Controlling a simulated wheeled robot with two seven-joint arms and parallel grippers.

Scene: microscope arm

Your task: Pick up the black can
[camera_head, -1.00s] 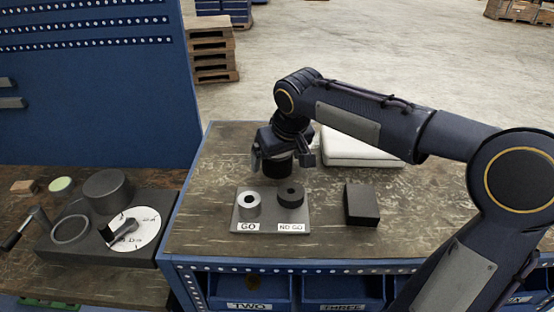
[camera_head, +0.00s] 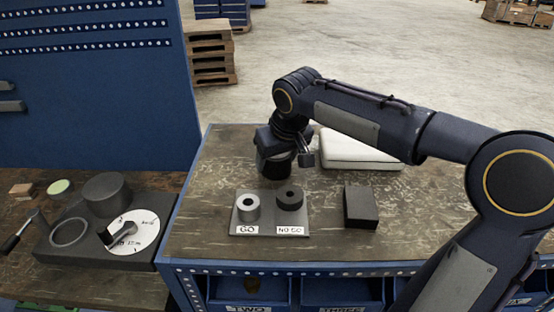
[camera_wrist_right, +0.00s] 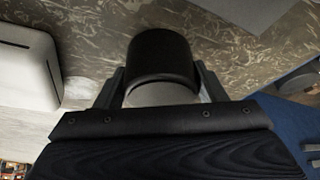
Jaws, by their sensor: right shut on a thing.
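The black can (camera_head: 274,168) is in my right gripper (camera_head: 284,160), behind the gauge plate in the head view. In the right wrist view the can (camera_wrist_right: 162,55) sits between the two fingers (camera_wrist_right: 162,92), with its dark rounded side and a grey end showing. The right gripper is shut on it and points down at the table. I cannot tell whether the can's bottom touches the tabletop. My left gripper is not in view.
A grey plate (camera_head: 270,228) marked GO and NO GO holds a silver ring (camera_head: 248,208) and a black ring (camera_head: 289,199) just in front. A black block (camera_head: 361,207) stands to the right. A white case (camera_head: 352,150) lies behind. Machinery (camera_head: 108,196) stands left.

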